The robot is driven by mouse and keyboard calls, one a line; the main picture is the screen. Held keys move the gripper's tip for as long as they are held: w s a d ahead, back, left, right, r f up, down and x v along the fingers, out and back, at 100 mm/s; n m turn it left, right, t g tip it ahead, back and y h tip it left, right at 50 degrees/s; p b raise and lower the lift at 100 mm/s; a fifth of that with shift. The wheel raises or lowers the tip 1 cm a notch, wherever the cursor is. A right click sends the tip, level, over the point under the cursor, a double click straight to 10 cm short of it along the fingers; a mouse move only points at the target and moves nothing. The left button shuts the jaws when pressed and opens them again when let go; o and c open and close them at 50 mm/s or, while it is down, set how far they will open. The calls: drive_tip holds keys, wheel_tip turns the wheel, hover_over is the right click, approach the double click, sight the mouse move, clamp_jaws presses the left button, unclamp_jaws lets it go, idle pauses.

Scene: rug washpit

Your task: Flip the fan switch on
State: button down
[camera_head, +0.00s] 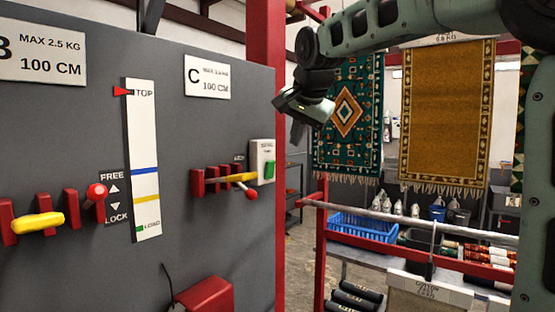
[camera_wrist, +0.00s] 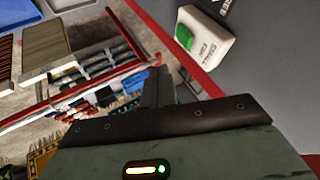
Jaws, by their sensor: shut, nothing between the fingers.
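The fan switch is a white box (camera_head: 256,150) with a green rocker (camera_head: 269,170), fixed near the right edge of the grey panel. In the wrist view the box (camera_wrist: 212,48) and its green rocker (camera_wrist: 184,36) show at the upper right. The label on it is too blurred to read surely, and I cannot tell which way the rocker is tipped. My gripper (camera_head: 298,118) is above and to the right of the switch in the head view, apart from it. Its fingers (camera_wrist: 160,88) are shut and empty in the wrist view.
Red brackets and a yellow-and-red lever (camera_head: 240,180) sit just left of the switch. A red post (camera_head: 265,60) rises behind the panel. Hanging rugs (camera_head: 445,115), a blue crate (camera_head: 362,228) and a metal rail (camera_head: 420,222) stand to the right.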

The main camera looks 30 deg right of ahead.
drive_tip(key=shift+r, duration=0.3)
drive_tip(key=shift+d, duration=0.1)
drive_tip(key=p, duration=0.5)
approach(270, 170)
wheel_tip(270, 170, down, 4)
drive_tip(key=w+d, duration=0.2)
drive_tip(key=d, duration=0.1)
drive_tip(key=shift+w+a+f, duration=0.1)
drive_tip(key=shift+w+a, duration=0.15)
drive_tip(key=shift+w, duration=0.25)
